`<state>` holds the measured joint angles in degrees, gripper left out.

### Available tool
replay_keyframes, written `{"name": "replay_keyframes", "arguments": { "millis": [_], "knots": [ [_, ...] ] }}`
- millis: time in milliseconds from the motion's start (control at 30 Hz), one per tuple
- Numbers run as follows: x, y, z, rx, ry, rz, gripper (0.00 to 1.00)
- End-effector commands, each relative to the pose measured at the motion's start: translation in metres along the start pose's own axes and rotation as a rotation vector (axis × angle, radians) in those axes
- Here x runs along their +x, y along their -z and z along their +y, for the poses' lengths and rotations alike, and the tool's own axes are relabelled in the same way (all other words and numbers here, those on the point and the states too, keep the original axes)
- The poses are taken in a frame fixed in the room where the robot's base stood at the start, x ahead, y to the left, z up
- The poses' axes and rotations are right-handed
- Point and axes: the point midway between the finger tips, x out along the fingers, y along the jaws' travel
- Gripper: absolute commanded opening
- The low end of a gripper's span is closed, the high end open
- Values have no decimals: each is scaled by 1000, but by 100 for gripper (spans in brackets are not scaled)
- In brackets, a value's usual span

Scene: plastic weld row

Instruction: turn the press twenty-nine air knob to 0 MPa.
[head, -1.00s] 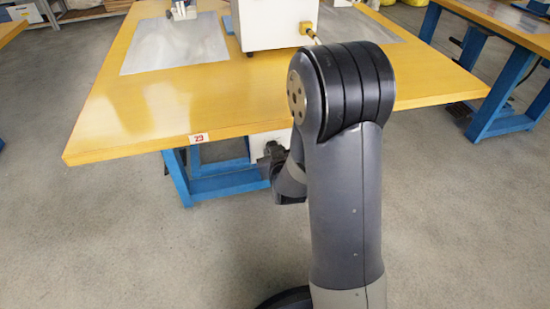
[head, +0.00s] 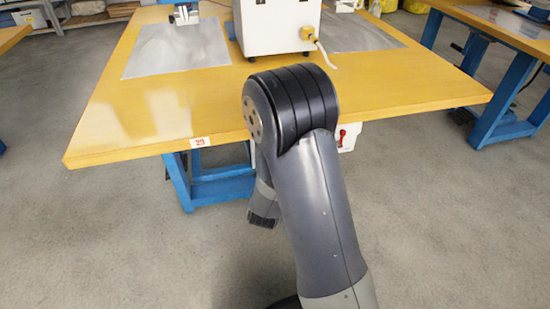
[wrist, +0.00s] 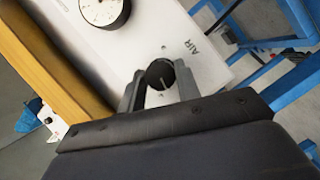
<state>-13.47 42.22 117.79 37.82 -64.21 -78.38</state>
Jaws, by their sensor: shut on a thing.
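The black air knob (wrist: 157,69) sits on a pale panel (wrist: 160,30) marked AIR in the wrist view. My gripper (wrist: 160,76) is shut on the knob, with one finger on each side of it. A pale line shows on the knob's face. A round white gauge (wrist: 103,10) is on the same panel, cut off by the top edge; its reading cannot be made out.
A white machine (head: 275,28) with a yellow plug and cable stands on the tabletop. A red lever (head: 341,137) shows under the bench, right of my arm. Blue bench legs (head: 205,185) stand to the left. The grey floor in front is clear.

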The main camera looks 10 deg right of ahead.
Motion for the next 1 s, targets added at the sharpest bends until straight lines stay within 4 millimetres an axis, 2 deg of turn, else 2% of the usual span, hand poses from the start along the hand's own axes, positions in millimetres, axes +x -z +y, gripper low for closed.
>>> {"name": "replay_keyframes", "arguments": {
  "millis": [700,1000],
  "knots": [
    [1,-2,-7,-626,-259,3,9],
    [2,-2,-7,-833,-345,4,9]
  ]
}}
